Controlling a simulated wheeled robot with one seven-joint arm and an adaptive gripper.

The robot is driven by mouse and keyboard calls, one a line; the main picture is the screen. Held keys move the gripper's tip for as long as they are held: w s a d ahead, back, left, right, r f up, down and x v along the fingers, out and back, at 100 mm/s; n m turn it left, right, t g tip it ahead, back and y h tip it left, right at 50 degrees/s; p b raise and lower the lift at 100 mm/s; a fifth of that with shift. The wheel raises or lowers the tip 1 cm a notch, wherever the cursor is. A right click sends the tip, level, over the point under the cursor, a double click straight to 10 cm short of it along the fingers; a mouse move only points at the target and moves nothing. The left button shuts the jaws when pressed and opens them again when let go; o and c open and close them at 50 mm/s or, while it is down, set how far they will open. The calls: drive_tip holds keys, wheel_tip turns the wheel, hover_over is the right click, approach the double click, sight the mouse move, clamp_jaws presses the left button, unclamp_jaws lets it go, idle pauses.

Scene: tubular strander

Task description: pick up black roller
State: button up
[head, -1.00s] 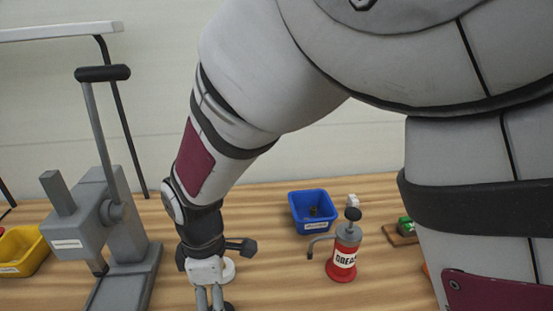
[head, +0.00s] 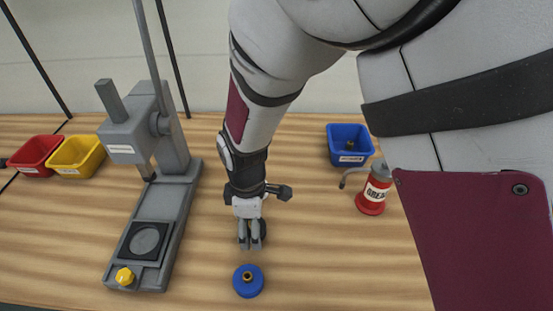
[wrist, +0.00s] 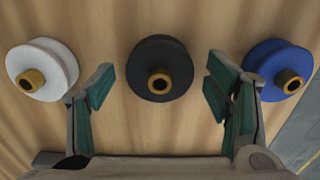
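The black roller (wrist: 160,53), with a brass hub, lies on the wooden bench and shows whole in the upper middle of the wrist view. In the head view it is mostly hidden behind my gripper. My gripper (wrist: 159,92) is open and empty, its green-padded fingers apart to the left and right, with the black roller between and just beyond them in the picture. In the head view my gripper (head: 249,243) points down over the bench. I cannot tell its exact height above the roller.
A blue roller (head: 248,285) lies close to my gripper, right of the black one in the wrist view. A white roller (wrist: 40,63) lies to the left there. A grey press (head: 150,205) stands left; a red grease can (head: 372,195) and blue bin (head: 349,146) stand right.

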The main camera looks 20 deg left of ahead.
drive_tip(key=c, duration=1.4)
clamp_jaws()
